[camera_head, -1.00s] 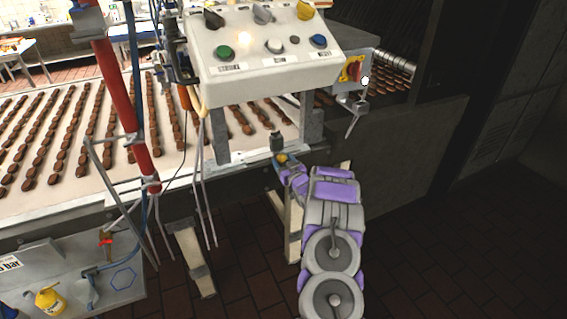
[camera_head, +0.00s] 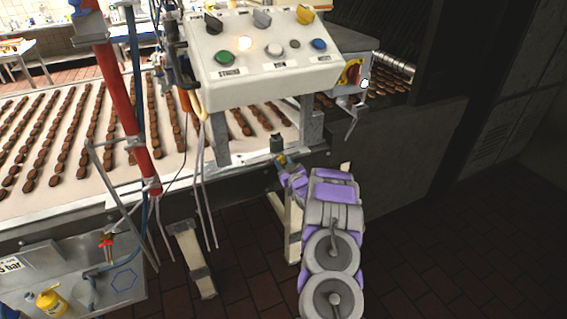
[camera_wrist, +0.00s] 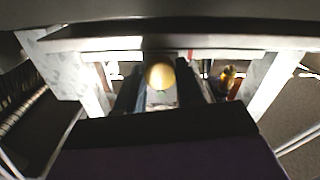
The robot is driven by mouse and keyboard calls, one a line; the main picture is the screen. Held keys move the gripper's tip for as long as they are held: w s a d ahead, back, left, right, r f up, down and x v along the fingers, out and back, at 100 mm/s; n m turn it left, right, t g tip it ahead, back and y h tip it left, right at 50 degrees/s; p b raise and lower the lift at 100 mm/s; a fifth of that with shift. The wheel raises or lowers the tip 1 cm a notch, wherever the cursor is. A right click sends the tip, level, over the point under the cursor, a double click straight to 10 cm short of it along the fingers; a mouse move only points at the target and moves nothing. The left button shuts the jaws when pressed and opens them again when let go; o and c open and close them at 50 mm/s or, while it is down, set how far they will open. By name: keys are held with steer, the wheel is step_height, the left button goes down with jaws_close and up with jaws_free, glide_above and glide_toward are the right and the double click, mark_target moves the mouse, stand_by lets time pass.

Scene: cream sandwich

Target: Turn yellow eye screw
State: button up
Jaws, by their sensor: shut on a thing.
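The yellow eye screw (camera_wrist: 160,76) shows as a round yellow head between the two dark fingers of my gripper (camera_wrist: 162,92) in the wrist view. My gripper is shut on it. In the head view my gripper (camera_head: 281,160) is at the front edge of the conveyor, below the control box. Only a small yellow spot shows there, and the arm hides most of the screw. A small dark block (camera_head: 277,143) stands just above the gripper tip.
A conveyor (camera_head: 70,185) with rows of brown biscuits lies to the left. The white control box (camera_head: 265,75) with buttons and knobs overhangs the gripper. A red-yellow switch (camera_head: 352,74) is at its right. The floor at right is clear.

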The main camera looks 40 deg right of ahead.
steer(key=shift+n, duration=0.5)
steer(key=o, duration=1)
steer(key=shift+o, duration=0.2)
steer(key=p+v, duration=0.3)
steer(key=v, duration=1.4)
steer(key=shift+a, duration=0.1)
